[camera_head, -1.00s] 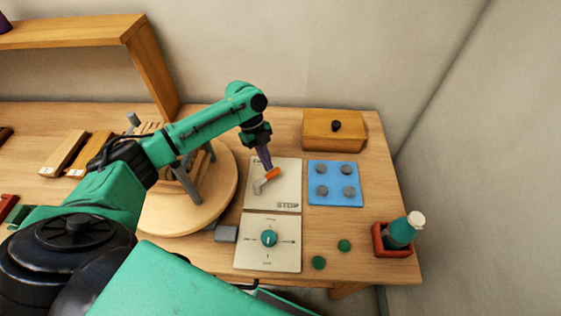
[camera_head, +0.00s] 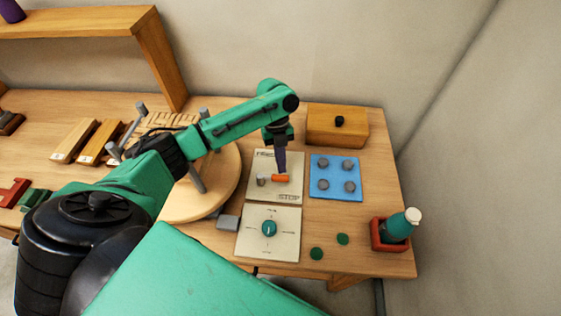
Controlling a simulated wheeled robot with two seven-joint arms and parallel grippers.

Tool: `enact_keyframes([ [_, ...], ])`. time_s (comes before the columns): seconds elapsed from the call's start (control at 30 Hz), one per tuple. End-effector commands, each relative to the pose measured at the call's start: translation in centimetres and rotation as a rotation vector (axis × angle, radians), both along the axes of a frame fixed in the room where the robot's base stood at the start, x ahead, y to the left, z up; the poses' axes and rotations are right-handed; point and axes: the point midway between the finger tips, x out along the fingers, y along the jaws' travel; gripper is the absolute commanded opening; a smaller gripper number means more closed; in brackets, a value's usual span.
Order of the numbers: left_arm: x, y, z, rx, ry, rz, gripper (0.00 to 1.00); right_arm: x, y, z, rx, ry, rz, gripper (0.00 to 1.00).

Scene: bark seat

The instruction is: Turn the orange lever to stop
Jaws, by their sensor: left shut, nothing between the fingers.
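The orange lever (camera_head: 281,178) sits on the upper cream panel. Its orange handle points right, roughly level, from a grey pivot (camera_head: 261,180). The word STOP is printed at the panel's lower right, below and to the right of the handle. My left gripper (camera_head: 281,171) points down at the handle from above. Its fingers are shut, with nothing between them, and the tips are at or just behind the handle's upper edge. I cannot tell for sure whether they touch it. My right gripper is not in view.
A lower panel (camera_head: 255,247) has a teal knob (camera_head: 269,228). A blue board (camera_head: 322,190) with grey knobs lies to the right, and a wooden box (camera_head: 337,126) behind. A teal bottle (camera_head: 398,228) stands in a red holder. A round wooden turntable (camera_head: 186,209) is at left.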

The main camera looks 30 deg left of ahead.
Motion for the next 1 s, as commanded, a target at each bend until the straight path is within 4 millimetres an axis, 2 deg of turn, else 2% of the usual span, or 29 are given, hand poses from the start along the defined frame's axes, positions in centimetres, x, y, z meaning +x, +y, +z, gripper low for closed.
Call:
enact_keyframes([
  [0.67, 0.1, 0.0, 0.2, 0.0, 0.0, 0.001, 0.0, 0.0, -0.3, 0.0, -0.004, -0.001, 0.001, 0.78],
  [0.83, 0.7, 0.5, 2.0, -0.001, -0.004, 0.002, 0.0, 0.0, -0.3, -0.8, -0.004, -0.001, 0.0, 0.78],
  [1.0, 1.7, 1.5, 5.3, -0.001, -0.006, 0.002, 0.0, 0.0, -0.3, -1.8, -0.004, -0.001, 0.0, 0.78],
])
